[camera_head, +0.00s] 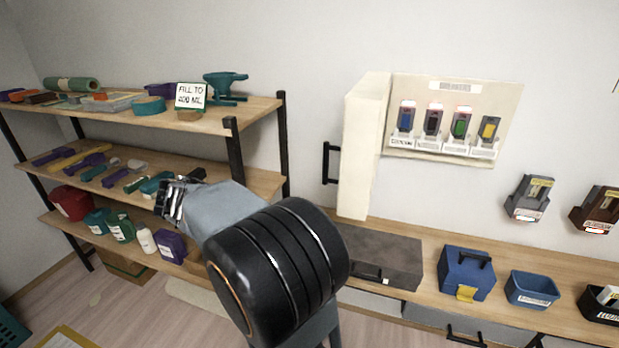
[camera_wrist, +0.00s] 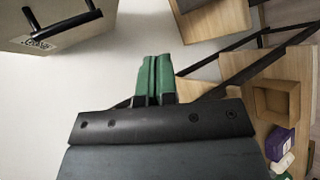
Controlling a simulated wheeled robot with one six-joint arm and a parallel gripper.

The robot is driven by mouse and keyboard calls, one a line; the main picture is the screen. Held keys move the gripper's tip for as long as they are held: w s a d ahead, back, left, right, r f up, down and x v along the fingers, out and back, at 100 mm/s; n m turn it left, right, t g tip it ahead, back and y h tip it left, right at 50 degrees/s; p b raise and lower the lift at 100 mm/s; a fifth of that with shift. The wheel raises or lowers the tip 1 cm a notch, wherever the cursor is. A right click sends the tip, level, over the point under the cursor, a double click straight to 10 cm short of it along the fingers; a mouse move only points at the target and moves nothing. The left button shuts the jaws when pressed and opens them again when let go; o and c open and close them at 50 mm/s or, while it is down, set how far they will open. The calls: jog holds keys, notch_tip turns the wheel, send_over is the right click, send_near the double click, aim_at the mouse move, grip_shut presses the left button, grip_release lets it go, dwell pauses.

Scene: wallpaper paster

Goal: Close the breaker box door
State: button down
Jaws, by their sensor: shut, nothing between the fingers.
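The breaker box (camera_head: 454,118) is on the wall right of centre, with several coloured breakers in its pale panel. Its cream door (camera_head: 363,150) stands open, swung out from the left side. A black bar handle (camera_head: 331,163) is on the door's left side. My gripper (camera_head: 168,198) is left of the door and apart from it, in front of the shelves. In the wrist view its green fingers (camera_wrist: 153,78) are together and hold nothing. A pale box-like surface with a black bar handle (camera_wrist: 62,24) shows at upper left there; I cannot tell whether it is the door.
A shelf unit (camera_head: 262,108) with tools and bottles stands at left. A wooden bench (camera_head: 425,287) below the breaker box holds a grey case (camera_head: 375,252), a blue box (camera_head: 465,270) and a blue bin (camera_head: 532,287). The wall between shelves and door is bare.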

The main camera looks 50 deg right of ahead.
jog(key=w+d+r+m+g+h, duration=0.3)
jog(key=w+d+g+h, duration=0.15)
jog(key=d, duration=0.25)
jog(key=s+a+p+x, duration=0.1)
jog(key=s+p+x, duration=0.1)
jog(key=x, duration=1)
jog(key=shift+s+r+p, duration=0.4)
jog(key=shift+r+p, duration=0.1)
jog(key=shift+p, duration=0.2)
jog(key=shift+d+f+h, duration=0.1)
jog(key=shift+h, duration=0.15)
